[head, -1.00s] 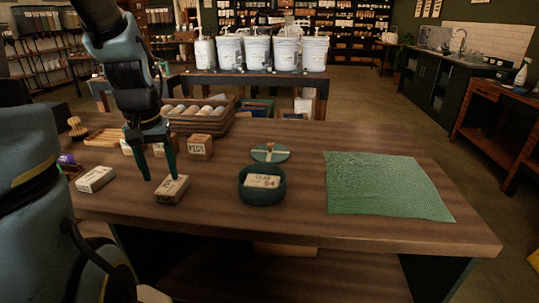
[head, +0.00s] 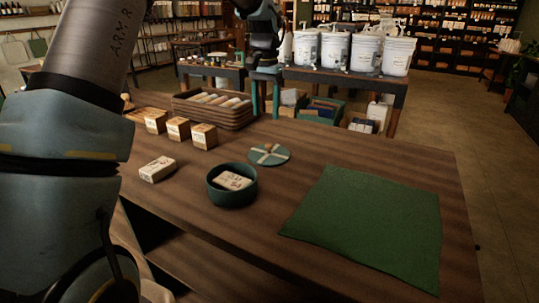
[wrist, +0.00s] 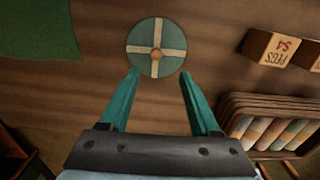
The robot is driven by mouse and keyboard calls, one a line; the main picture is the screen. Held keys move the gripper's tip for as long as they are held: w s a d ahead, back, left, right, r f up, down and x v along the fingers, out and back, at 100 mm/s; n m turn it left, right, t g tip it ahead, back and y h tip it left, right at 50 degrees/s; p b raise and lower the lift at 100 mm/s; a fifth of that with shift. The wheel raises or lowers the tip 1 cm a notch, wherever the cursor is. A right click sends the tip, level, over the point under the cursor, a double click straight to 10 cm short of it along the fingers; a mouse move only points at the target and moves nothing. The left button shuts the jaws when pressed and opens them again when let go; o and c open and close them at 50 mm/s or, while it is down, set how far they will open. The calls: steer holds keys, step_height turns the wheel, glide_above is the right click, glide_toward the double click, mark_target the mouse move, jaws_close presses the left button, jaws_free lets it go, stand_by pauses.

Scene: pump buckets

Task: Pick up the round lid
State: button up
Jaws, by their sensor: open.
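The round lid (head: 258,158) lies flat on the wooden table behind the bowl. It is green with a cream cross band and a small wooden knob. In the wrist view, the lid (wrist: 140,38) lies just beyond my fingertips. My gripper (head: 265,114) is open and empty, above the table's far side. The wrist view shows my gripper (wrist: 160,74) with its two teal fingers apart, pointing toward the lid, not around it. Nothing hides the lid.
A dark green bowl (head: 231,199) holding a wrapped bar stands in front of the lid. A green cloth (head: 370,225) lies right. Several small boxes (head: 203,136) and a slatted crate (head: 237,118) stand left and behind. White pump buckets (head: 337,52) stand on a back table.

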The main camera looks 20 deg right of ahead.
steer(key=p, duration=0.1)
glide_above(269, 145)
steer(key=f, duration=0.5)
steer(key=shift+w+a+f, duration=0.15)
steer(key=shift+w+f, duration=0.05)
steer(key=shift+s+d+f+p, duration=0.1)
steer(key=shift+f+p, duration=0.6)
steer(key=shift+f, duration=0.65)
steer(key=shift+s+d+f+p, duration=0.1)
steer(key=shift+f+p, duration=0.55)
steer(key=shift+f, duration=0.65)
steer(key=shift+w, duration=0.1)
jaws_close()
